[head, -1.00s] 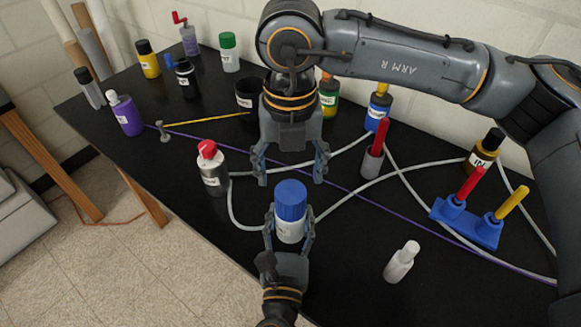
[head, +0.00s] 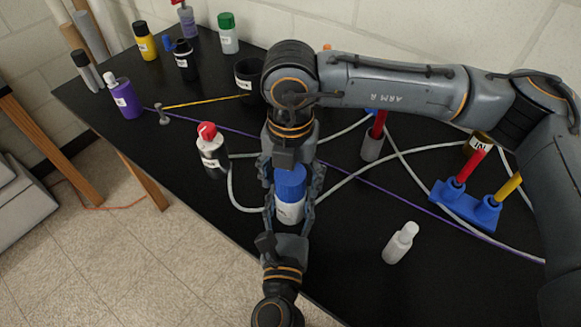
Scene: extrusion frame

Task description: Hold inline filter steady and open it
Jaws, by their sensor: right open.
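The inline filter (head: 290,208) has a white labelled body and a blue cap (head: 290,181). It stands upright near the front edge of the black table, and clear tubes run off on both sides. My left gripper (head: 288,218) comes in from below, with its fingers closed against both sides of the white body. My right gripper (head: 291,190) points down from above. Its fingers are spread on either side of the blue cap and look apart from it. The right hand hides the top of the cap.
A blue holder (head: 466,205) with red and yellow pieces is farther right. Several bottles stand at the back left. A purple cord crosses the table.

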